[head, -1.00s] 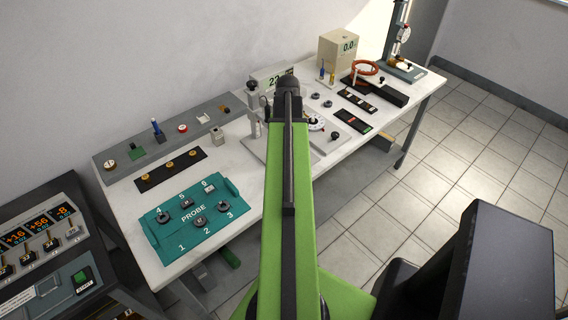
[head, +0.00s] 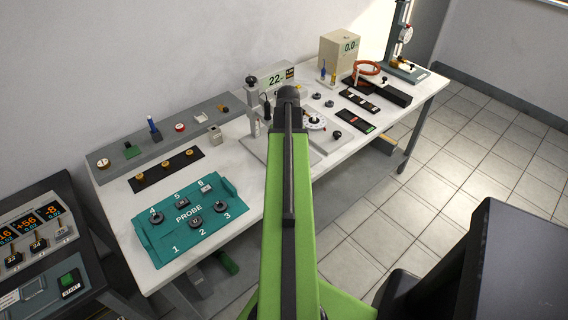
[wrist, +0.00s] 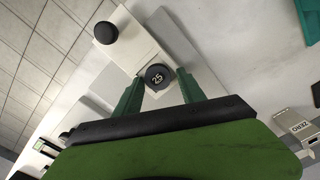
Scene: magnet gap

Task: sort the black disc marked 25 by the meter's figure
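The black disc marked 25 (wrist: 158,77) sits between the two green fingertips of my gripper (wrist: 159,80) in the wrist view. In the head view my green arm hides the gripper and the disc. The meter (head: 276,79) stands behind the arm's end and shows 22; the rest of its display is too small to read.
The teal PROBE tray (head: 150,250) holds several black pieces at the left of the bench. A grey rail (head: 109,176) with small items runs along the wall. Two dark strips (head: 355,121) and a beige box reading 0.0 (head: 339,57) stand to the right.

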